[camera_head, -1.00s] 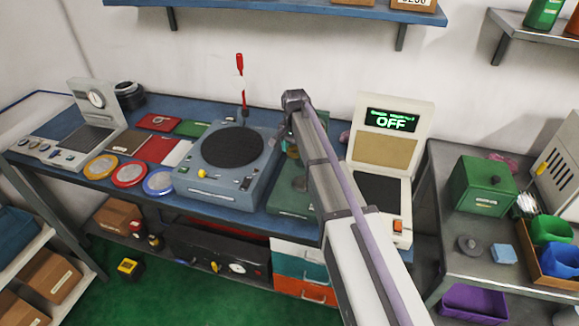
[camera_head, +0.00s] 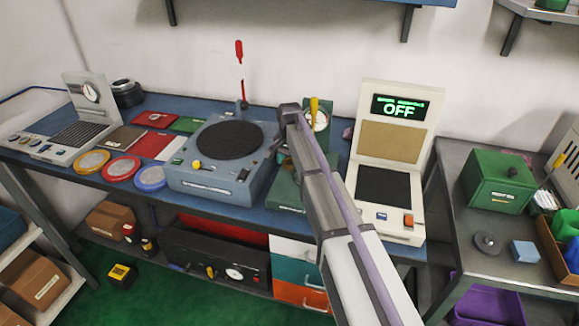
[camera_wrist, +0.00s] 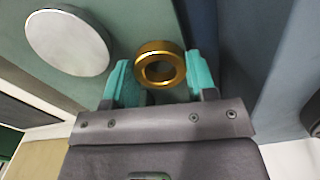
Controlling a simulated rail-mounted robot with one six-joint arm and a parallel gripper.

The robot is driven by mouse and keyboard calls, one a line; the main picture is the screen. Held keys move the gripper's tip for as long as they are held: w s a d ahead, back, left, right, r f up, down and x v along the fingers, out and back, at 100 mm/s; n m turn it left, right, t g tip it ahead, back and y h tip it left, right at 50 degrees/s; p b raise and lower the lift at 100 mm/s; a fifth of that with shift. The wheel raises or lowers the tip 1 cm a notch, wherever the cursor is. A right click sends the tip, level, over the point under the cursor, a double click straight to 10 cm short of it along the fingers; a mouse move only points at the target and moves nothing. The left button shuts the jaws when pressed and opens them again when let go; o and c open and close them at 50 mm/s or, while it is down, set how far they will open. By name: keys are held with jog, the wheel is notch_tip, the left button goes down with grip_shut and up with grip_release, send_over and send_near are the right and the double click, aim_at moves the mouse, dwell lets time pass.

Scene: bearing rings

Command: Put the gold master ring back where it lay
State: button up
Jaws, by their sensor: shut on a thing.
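The gold master ring (camera_wrist: 158,48) shows in the wrist view between the two teal fingers of my gripper (camera_wrist: 161,70). My gripper is shut on it, with its round hole facing the camera. A pale round disc (camera_wrist: 68,42) lies to the left on a green surface (camera_wrist: 120,25), apart from the ring. I cannot tell how high the ring is above that surface. In the head view my arm hides the gripper and ring. A green gauge stand (camera_head: 285,189) with a dial (camera_head: 318,121) is partly hidden behind my arm.
Left of the stand is a grey-blue machine (camera_head: 215,180) with a black round top. Yellow, red and blue ringed discs (camera_head: 122,169) lie farther left. A side table (camera_head: 505,262) holds a green box (camera_head: 497,180).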

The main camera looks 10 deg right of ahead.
jog(key=o, duration=0.9)
jog(key=shift+f, duration=0.1)
notch_tip(320, 180, up, 13)
jog(key=p, duration=1.2)
jog(key=s+n, duration=0.2)
jog(key=s, duration=0.8)
jog(key=s+n, duration=0.3)
jog(key=s, duration=0.8)
jog(key=s+n, duration=0.2)
jog(key=s, duration=0.8)
jog(key=shift+s+f+n, duration=0.3)
jog(key=shift+s+n, duration=0.05)
jog(key=shift+n, duration=0.05)
